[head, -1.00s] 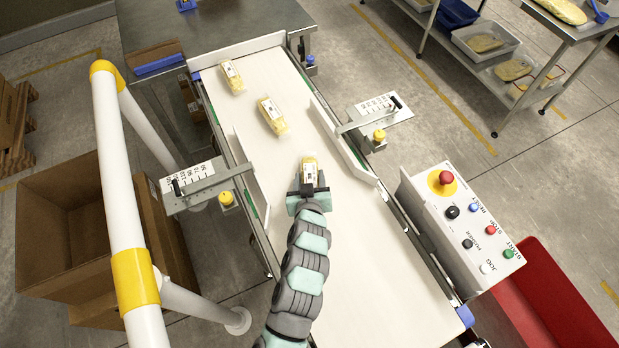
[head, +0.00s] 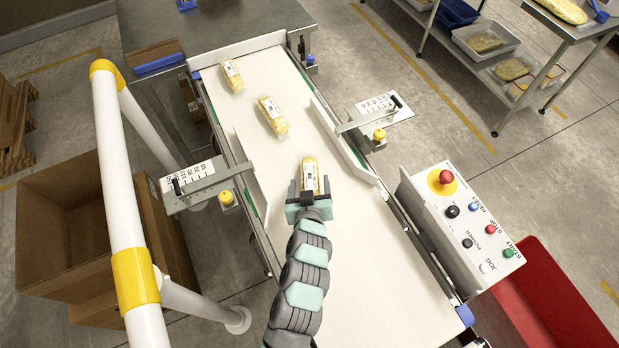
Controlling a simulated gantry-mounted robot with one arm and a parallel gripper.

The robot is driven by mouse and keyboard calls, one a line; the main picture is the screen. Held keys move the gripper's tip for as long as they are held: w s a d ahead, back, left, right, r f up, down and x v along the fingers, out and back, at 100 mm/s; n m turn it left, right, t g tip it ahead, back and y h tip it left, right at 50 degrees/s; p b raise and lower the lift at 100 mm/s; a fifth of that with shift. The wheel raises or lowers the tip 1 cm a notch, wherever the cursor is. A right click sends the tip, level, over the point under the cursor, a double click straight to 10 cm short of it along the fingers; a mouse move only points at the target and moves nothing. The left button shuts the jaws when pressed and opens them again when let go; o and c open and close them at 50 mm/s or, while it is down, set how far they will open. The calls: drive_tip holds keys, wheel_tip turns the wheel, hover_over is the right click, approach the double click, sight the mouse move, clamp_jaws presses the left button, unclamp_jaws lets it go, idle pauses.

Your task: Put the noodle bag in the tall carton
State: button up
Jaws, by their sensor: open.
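A noodle bag (head: 309,168), yellow with a white and black label, lies on the white belt in the head view. My gripper (head: 309,184) is open at its near end, with one finger on each side of the bag's near part. Whether the fingers touch it, and how high they are above the belt, I cannot tell. Two similar bags lie farther up the belt, one in the middle (head: 272,115) and one near the far end (head: 232,75). A deep, open brown carton (head: 50,255) stands on the floor at the left, partly hidden behind a white rail.
Side guides (head: 338,138) flank the belt. A control box (head: 468,222) with buttons and a red bin (head: 560,290) are at the right.

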drive_tip(key=shift+o, duration=0.5)
drive_tip(key=v, duration=0.8)
drive_tip(key=shift+s, duration=0.3)
drive_tip(key=shift+w+r, duration=0.1)
